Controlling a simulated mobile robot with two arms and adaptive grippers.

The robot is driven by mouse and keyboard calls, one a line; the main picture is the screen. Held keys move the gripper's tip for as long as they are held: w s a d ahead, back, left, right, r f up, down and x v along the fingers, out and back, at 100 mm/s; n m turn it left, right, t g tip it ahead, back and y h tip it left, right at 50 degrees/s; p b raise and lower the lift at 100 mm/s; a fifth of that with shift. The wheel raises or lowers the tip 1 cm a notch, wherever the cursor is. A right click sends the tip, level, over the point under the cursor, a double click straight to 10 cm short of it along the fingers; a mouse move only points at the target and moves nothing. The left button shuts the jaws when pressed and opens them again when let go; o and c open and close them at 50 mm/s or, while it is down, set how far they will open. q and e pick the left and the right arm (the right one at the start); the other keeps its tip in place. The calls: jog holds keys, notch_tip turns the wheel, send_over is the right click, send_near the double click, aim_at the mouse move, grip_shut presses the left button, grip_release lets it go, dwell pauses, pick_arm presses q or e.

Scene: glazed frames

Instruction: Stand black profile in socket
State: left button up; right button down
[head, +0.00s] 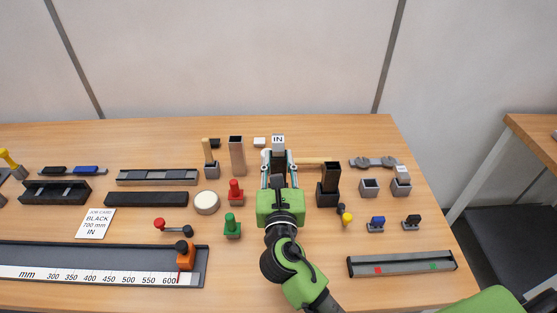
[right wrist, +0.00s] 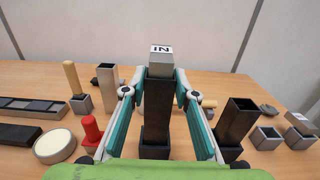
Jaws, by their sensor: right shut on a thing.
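Directly below the block in the wrist view is an upright dark column (right wrist: 156,108) with a wider dark foot, between my fingers. I cannot tell whether block and column are joined. A second black profile (head: 331,174), hollow at the top, stands in a dark socket (head: 327,198) to the right; it also shows in the wrist view (right wrist: 237,120). My left gripper is not in view.
A grey hollow profile (head: 237,154) stands left of my gripper. Red (head: 236,192) and green (head: 232,226) knobs stand nearby. Small grey sockets (head: 370,187) are at right. A job card (head: 95,223) reads "BLACK 700 mm IN". A measuring rail (head: 85,273) lies front left.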

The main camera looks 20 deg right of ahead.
jog(key=shift+f+b, duration=1.5)
jog(key=shift+f, duration=0.7)
jog(key=c, duration=1.5)
grip_release()
jog(key=shift+f, duration=0.1)
jog(key=v, duration=1.2)
notch_tip(320, 180, up, 6)
jog(key=p, duration=0.7)
